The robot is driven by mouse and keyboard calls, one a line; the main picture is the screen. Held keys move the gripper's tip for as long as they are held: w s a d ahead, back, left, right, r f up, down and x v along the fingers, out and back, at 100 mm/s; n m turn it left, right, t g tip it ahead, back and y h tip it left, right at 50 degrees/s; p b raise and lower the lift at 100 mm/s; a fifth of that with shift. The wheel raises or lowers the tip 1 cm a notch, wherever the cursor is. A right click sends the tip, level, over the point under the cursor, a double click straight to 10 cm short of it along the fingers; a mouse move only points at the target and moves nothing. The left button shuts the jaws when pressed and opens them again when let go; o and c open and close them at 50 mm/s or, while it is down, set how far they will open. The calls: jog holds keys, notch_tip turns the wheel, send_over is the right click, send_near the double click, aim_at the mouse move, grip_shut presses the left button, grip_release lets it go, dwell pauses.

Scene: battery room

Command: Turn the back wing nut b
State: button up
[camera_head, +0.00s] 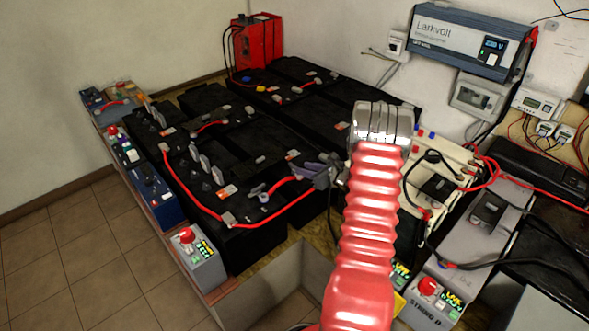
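Black batteries (262,232) stand in a row on a wooden-looking bench, with red cables and small grey terminal fittings on top. A small grey-blue fitting (263,197), perhaps a wing nut, sits near the front edge. I cannot tell which fitting is back wing nut b. My red ribbed arm with its bright metal collar rises in front of the batteries. Grey-purple jaw-like parts (316,172) show left of it beside the red cable; they seem to be my gripper. The arm hides much of this area, so jaw opening and contact are unclear.
Small grey boxes with red knobs stand at the front left (196,257) and front right (433,297). A red unit (257,42) stands at the back. A Larkvolt inverter (470,42) hangs on the wall. Cables cross the right side. Tiled floor (95,245) is clear at left.

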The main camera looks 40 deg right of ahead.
aim_at(295, 166)
jog(key=shift+x, duration=2.7)
grip_shut()
